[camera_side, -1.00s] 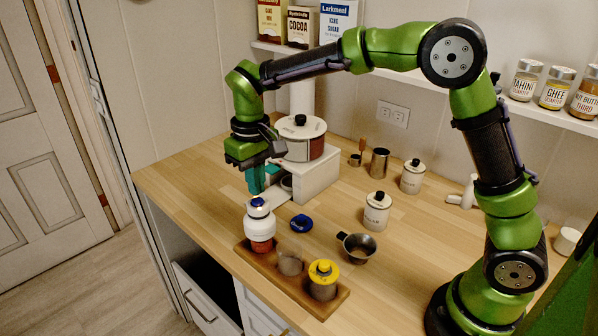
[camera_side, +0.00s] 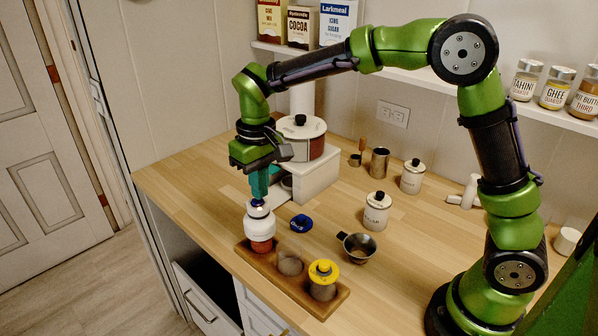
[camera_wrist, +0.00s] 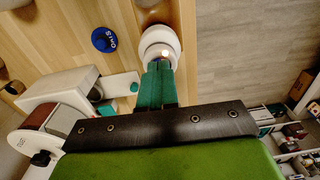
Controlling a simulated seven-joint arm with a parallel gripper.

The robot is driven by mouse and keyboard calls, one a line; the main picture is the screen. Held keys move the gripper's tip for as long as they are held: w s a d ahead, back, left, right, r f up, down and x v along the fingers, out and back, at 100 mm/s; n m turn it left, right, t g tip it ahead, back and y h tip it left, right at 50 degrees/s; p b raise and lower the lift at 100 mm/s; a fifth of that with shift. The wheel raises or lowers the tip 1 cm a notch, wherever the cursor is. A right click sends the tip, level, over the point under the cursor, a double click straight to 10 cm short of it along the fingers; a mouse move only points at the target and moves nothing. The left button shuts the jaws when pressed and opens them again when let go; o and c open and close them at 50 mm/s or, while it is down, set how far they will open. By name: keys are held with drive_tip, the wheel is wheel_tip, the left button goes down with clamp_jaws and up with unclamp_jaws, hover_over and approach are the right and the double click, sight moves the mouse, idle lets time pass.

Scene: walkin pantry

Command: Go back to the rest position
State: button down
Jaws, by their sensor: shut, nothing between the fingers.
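My gripper (camera_side: 259,190) is shut and empty, with its teal fingers pointing down. In the wrist view the fingers (camera_wrist: 160,66) overlap the edge of the white jar (camera_wrist: 160,42). I cannot tell whether the fingertips touch the jar's top.
A blue lid (camera_side: 301,223) lies beside the tray. The tray also holds a glass jar (camera_side: 290,264) and a yellow-lidded jar (camera_side: 323,281). A metal cup with handle (camera_side: 358,246), white canisters (camera_side: 376,212) and a white dispenser (camera_side: 315,172) stand on the counter. Wood between them is bare.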

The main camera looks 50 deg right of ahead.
drive_tip(key=s+d+r+m+t+y, duration=0.1)
drive_tip(key=s+d+r+m+t, duration=0.1)
drive_tip(key=s, duration=0.8)
drive_tip(key=s+d+r+m+t, duration=0.2)
drive_tip(key=s+d+r+t, duration=0.3)
drive_tip(key=s, duration=0.4)
drive_tip(key=shift+s+d+r+y, duration=0.4)
drive_tip(key=shift+d+r, duration=0.1)
drive_tip(key=shift+d, duration=0.15)
